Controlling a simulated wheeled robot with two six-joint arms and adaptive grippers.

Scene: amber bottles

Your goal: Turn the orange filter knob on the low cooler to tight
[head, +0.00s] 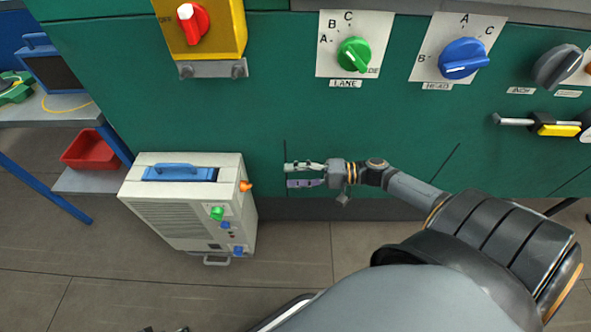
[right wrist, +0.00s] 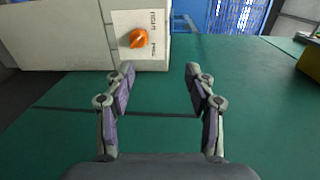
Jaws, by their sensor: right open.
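The low cooler (head: 186,205) is a pale box with a blue top handle, standing on the floor at the lower left in the head view. Its orange filter knob (head: 246,186) sticks out from its right side. In the right wrist view the orange knob (right wrist: 139,38) sits on a white label plate, whose lettering is too small to read surely. My right gripper (head: 287,175) is open and empty, to the right of the knob and apart from it. It also shows in the right wrist view (right wrist: 160,72), with the knob ahead and slightly left of the fingers. My left gripper is not in view.
A green panel wall (head: 230,110) stands behind, with a green lane knob (head: 354,54), a blue head knob (head: 463,58) and a red switch (head: 193,22). A red bin (head: 91,150) sits on a shelf at left. Floor is clear right of the cooler.

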